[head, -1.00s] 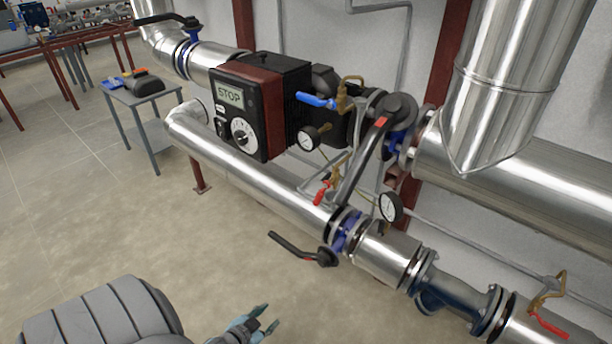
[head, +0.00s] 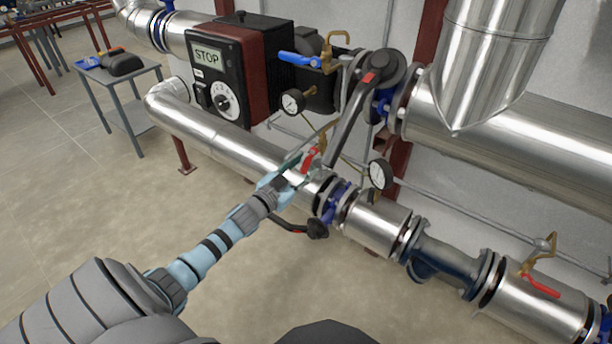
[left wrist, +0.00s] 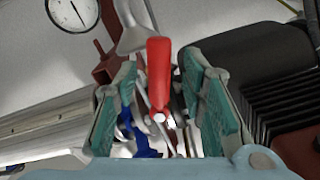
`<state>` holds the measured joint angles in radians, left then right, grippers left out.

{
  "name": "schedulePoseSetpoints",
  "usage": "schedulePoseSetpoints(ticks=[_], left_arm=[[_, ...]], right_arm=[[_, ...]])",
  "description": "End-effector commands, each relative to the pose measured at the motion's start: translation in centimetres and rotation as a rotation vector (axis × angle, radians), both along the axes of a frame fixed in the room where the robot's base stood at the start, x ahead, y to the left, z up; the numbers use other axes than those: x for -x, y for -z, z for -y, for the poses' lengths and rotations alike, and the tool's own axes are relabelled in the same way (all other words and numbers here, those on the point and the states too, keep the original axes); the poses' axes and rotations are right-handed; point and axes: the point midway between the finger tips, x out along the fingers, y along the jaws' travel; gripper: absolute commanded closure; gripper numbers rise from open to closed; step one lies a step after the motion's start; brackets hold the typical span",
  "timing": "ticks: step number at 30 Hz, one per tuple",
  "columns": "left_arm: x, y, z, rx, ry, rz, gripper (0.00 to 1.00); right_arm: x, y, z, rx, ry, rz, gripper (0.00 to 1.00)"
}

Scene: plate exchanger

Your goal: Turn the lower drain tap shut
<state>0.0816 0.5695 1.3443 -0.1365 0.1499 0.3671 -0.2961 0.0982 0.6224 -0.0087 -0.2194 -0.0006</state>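A small tap with a red lever (head: 309,159) sits on top of the lower silver pipe (head: 225,135), just left of a blue-flanged valve. My left gripper (head: 296,170) reaches in from the lower left and is right at this lever. In the left wrist view the red lever (left wrist: 159,75) stands upright between the two spread green-padded fingers (left wrist: 160,95). A gap shows on each side of it, so the gripper is open around the lever and not clamped on it. The tap body is partly hidden behind the lever. My right gripper is not in view.
A long black lever (head: 350,118) rises just right of the tap, and a gauge (head: 380,174) hangs beyond it. Another black lever (head: 290,226) lies below. The pump unit (head: 245,68) reads STOP. Another red-handled tap (head: 541,286) is at lower right.

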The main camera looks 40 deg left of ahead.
Motion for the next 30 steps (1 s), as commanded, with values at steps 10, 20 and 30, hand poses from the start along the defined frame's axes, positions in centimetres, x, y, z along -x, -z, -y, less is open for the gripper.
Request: schedulePoseSetpoints(ticks=[10, 20, 30], left_arm=[[-1.5, -0.3, 0.1, 0.002, 0.004, -0.004, 0.62], [-1.5, -0.2, 0.1, 0.002, 0.004, -0.004, 0.90], [-1.5, -0.2, 0.1, 0.001, 0.003, -0.005, 1.00]], right_arm=[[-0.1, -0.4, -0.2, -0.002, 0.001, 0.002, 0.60], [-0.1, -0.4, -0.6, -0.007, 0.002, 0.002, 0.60], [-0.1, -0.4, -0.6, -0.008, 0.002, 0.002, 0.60]])
